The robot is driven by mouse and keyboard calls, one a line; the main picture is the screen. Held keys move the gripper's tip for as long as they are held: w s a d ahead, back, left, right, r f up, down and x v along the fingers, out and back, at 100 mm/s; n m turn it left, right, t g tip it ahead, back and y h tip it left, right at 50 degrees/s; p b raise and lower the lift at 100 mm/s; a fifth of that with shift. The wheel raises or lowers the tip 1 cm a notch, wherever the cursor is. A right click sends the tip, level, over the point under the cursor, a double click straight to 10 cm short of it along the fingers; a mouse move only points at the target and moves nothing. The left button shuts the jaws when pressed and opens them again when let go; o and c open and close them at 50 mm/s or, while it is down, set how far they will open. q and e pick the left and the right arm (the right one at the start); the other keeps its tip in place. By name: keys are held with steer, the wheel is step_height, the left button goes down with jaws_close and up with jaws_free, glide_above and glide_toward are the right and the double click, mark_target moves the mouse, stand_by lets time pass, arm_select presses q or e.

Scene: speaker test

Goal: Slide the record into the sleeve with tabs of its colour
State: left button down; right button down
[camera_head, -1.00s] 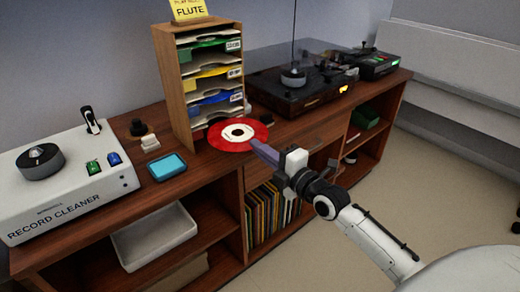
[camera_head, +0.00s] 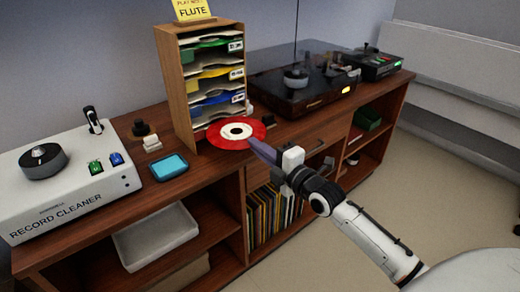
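The red record (camera_head: 237,124), with a white label and a dark centre, is level in front of the lower part of the wooden rack (camera_head: 174,85). My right gripper (camera_head: 257,148) comes in from the right with its fingers shut on the record's near right edge. The rack holds stacked pale sleeves with coloured tabs: a green-tabbed sleeve (camera_head: 208,44) high up, a yellow-tabbed sleeve (camera_head: 210,74) in the middle and a blue-tabbed sleeve (camera_head: 214,100) lower down. The record partly covers the rack's lowest part, and no red tabs show. My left gripper is not in view.
A yellow "FLUTE" sign (camera_head: 192,11) tops the rack. A white record cleaner (camera_head: 75,200) and a blue-topped box (camera_head: 170,167) stand left, a dark turntable (camera_head: 300,95) right. The wooden console's (camera_head: 208,160) front edge runs below the record.

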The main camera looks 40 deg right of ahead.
steer(key=shift+w, duration=0.2)
stand_by(0.5)
steer(key=shift+w, duration=0.15)
steer(key=shift+w+a, duration=0.1)
steer(key=shift+w, duration=0.9)
steer(key=shift+f, duration=0.15)
steer(key=shift+w, duration=0.15)
steer(key=shift+w+a+b, duration=0.1)
steer(key=shift+w+b, duration=0.4)
steer(key=shift+w, duration=0.4)
